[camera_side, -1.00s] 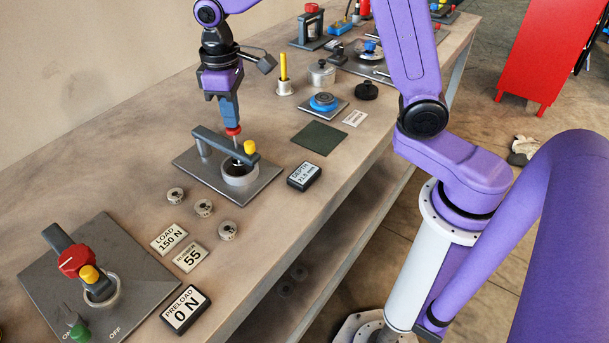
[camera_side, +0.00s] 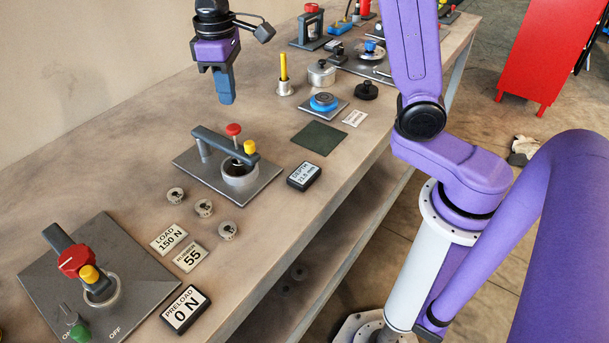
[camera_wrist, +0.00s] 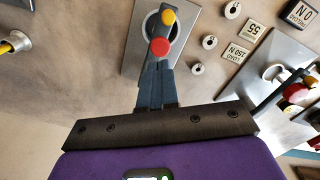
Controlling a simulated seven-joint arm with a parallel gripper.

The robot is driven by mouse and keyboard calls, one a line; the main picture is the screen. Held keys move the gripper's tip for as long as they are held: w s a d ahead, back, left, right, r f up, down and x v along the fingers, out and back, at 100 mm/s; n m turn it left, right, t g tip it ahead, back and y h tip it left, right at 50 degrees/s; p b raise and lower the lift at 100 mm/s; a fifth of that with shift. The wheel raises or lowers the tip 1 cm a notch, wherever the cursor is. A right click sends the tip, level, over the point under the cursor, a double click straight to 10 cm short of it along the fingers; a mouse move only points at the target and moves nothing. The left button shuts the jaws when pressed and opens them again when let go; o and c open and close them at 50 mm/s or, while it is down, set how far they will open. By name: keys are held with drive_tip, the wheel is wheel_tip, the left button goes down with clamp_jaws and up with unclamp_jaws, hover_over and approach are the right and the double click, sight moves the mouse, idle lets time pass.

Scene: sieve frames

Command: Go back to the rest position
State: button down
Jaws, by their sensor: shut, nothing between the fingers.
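My gripper (camera_side: 226,98) is shut and empty. In the side view it hangs in the air above and behind the depth tester with the red knob (camera_side: 233,129), clear of it. In the wrist view my gripper's fingers (camera_wrist: 155,72) are together, and the red knob (camera_wrist: 160,47) shows just past their tips. The tester has a grey arch, a yellow knob (camera_side: 250,147) and a round cup on a metal plate (camera_side: 259,188).
Three small round weights (camera_side: 204,208) lie near the load card (camera_side: 169,239) and the number 55 card (camera_side: 190,257). A preload display (camera_side: 186,309) and a depth display (camera_side: 304,176) stand near the front edge. A yellow rod in a cup (camera_side: 284,75) stands to the right.

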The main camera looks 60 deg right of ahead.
drive_tip(key=shift+r, duration=0.5)
drive_tip(key=shift+s, duration=0.1)
drive_tip(key=shift+s, duration=0.3)
drive_tip(key=s+d+f+n, duration=0.2)
drive_tip(key=s, duration=0.7)
drive_tip(key=s+d+f+n, duration=0.2)
drive_tip(key=s+d, duration=0.1)
drive_tip(key=s, duration=0.6)
drive_tip(key=s+d+f+n, duration=0.2)
drive_tip(key=s, duration=0.8)
drive_tip(key=shift+d+f+n, duration=0.2)
drive_tip(key=shift+d+n, duration=0.05)
drive_tip(key=shift+n, duration=0.05)
